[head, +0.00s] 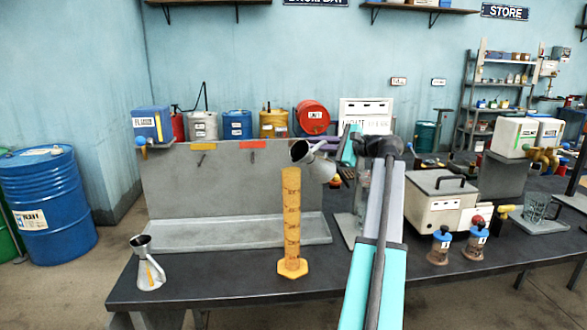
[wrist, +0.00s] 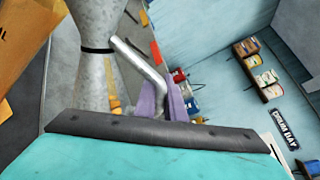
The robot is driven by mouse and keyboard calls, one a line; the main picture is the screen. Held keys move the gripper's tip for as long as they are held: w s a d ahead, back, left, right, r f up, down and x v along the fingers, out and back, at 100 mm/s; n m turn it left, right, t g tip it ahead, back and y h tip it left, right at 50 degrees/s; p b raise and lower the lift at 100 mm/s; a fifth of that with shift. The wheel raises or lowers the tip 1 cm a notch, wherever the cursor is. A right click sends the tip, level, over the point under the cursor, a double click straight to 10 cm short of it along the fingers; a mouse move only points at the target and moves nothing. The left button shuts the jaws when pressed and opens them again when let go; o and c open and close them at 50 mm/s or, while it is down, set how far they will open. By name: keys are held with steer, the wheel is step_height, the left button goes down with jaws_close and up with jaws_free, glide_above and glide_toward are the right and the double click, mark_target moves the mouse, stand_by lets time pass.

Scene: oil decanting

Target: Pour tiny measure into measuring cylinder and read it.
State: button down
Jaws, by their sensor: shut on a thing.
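My gripper (head: 338,162) is shut on the handle of a small grey metal measure (head: 315,164). The measure is tilted, its dark mouth to the left, just above the top of the amber measuring cylinder (head: 291,222). I see no stream between them. The cylinder stands upright on its foot on the dark bench; it looks amber all the way up, so I cannot tell the oil level. In the wrist view the metal measure (wrist: 95,75) is close, its bent handle at my purple fingers (wrist: 172,103), and part of the amber cylinder (wrist: 25,50) shows at the left edge.
Another metal measure (head: 148,272) with an amber strip stands at the bench's left end. A grey tray with a back panel (head: 210,235) lies behind the cylinder. A white box (head: 440,205) and two blue-capped jars (head: 439,247) stand to the right.

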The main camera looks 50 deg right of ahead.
steer(key=shift+a+r+n, duration=0.1)
steer(key=shift+r+n, duration=0.3)
steer(key=shift+r, duration=0.35)
steer(key=shift+a+r+p, duration=0.1)
steer(key=shift+r+p, duration=0.2)
steer(key=shift+a+r+n+h, duration=0.15)
steer(key=shift+r+n+h, duration=0.15)
steer(key=shift+r+n, duration=0.3)
steer(key=shift+r, duration=0.1)
steer(key=shift+a+r+n+p, duration=0.3)
steer(key=shift+r+n, duration=0.15)
steer(key=shift+r, duration=0.1)
steer(key=shift+a+r+n+p, duration=0.2)
steer(key=shift+r+n+p, duration=0.05)
steer(key=shift+r+n, duration=0.25)
stand_by(5.2)
